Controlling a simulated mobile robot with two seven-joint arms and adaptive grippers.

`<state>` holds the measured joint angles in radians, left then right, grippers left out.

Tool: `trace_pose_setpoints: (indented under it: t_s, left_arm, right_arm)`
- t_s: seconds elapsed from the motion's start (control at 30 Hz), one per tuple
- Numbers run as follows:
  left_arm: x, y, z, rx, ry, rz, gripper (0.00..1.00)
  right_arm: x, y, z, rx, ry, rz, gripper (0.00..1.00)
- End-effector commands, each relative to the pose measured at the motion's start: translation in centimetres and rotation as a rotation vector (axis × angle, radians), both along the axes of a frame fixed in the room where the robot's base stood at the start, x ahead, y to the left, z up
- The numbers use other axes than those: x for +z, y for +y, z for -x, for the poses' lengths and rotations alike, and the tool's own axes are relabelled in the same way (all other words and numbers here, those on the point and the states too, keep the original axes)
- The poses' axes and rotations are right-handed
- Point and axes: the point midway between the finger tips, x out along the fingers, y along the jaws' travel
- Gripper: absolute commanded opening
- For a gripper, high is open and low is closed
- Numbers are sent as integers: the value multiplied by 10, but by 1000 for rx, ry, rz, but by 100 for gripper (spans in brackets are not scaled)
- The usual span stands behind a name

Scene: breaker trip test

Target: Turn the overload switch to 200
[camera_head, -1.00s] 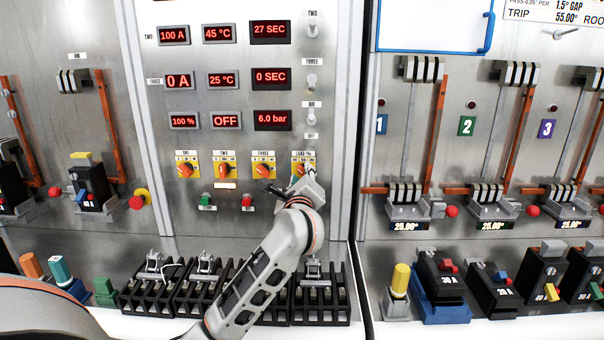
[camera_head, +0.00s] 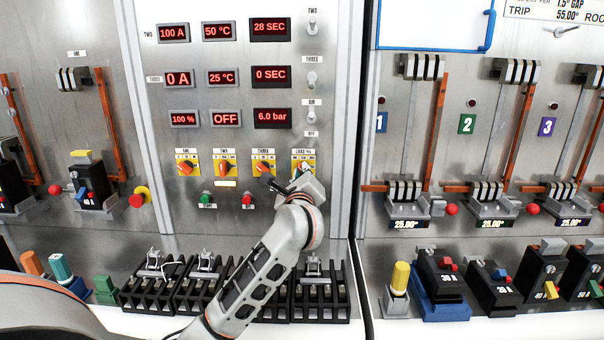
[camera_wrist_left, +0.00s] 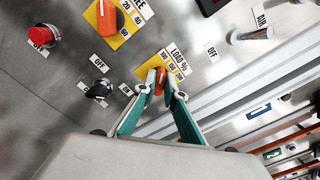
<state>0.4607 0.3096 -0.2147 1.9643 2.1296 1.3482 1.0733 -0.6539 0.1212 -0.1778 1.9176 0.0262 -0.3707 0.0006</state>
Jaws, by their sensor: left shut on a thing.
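The overload switch is an orange knob (camera_wrist_left: 159,86) on a yellow plate labelled LOAD %, with 100, 150 and 200 marks, seen in the left wrist view. In the head view its yellow plate (camera_head: 297,168) is the rightmost of the row, and the knob is mostly hidden by my gripper. My left gripper (camera_wrist_left: 159,80) has its two green-padded fingers closed on the knob from both sides. Which mark the knob points to is not clear. My right gripper is not in view.
An orange knob (camera_head: 263,168) sits close on the left. A black selector (camera_wrist_left: 98,90) and a red button (camera_wrist_left: 42,36) are near the gripper in the wrist view. Metal toggles (camera_head: 311,117) stand above. Black terminal blocks (camera_head: 320,290) lie below.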

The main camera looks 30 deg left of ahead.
Motion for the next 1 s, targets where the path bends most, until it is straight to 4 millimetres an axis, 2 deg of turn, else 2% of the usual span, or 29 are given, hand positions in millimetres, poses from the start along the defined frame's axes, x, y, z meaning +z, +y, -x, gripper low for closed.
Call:
trace_pose_setpoints:
  t_s: [0.27, 1.0]
  left_arm:
    - [0, -1, 0, 0, 106, -169, 0]
    - [0, -3, -2, 0, 475, -770, 0]
  right_arm:
    - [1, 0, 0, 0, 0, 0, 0]
    - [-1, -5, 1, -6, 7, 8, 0]
